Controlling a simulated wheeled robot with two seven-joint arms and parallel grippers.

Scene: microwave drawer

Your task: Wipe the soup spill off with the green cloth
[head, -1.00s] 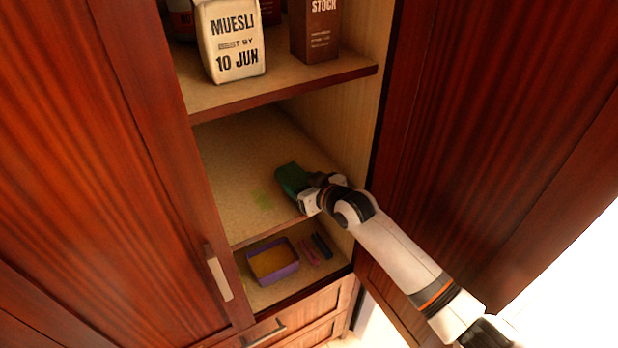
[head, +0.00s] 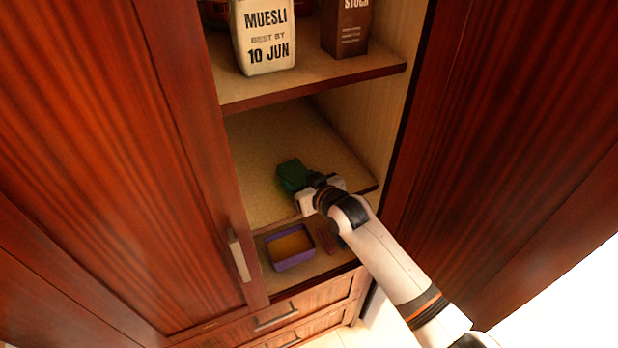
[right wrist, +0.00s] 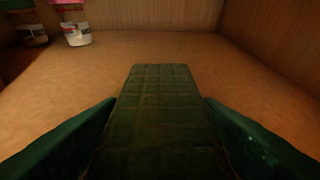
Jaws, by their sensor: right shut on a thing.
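My right gripper (head: 312,190) is shut on the green cloth (head: 292,176) on the middle shelf (head: 262,150) of the open cupboard, near the shelf's front edge. Whether the cloth is pressed on the shelf is hard to tell. No soup spill shows on the visible shelf surface; the spot under the cloth and gripper is hidden. My left gripper is not in view.
A muesli bag (head: 265,38) and a stock carton (head: 346,27) stand on the shelf above. A purple tray (head: 291,262) sits below. Small jars (right wrist: 77,32) show at the back left in the right wrist view. A closed door (head: 160,160) is left, an open one (head: 480,130) right.

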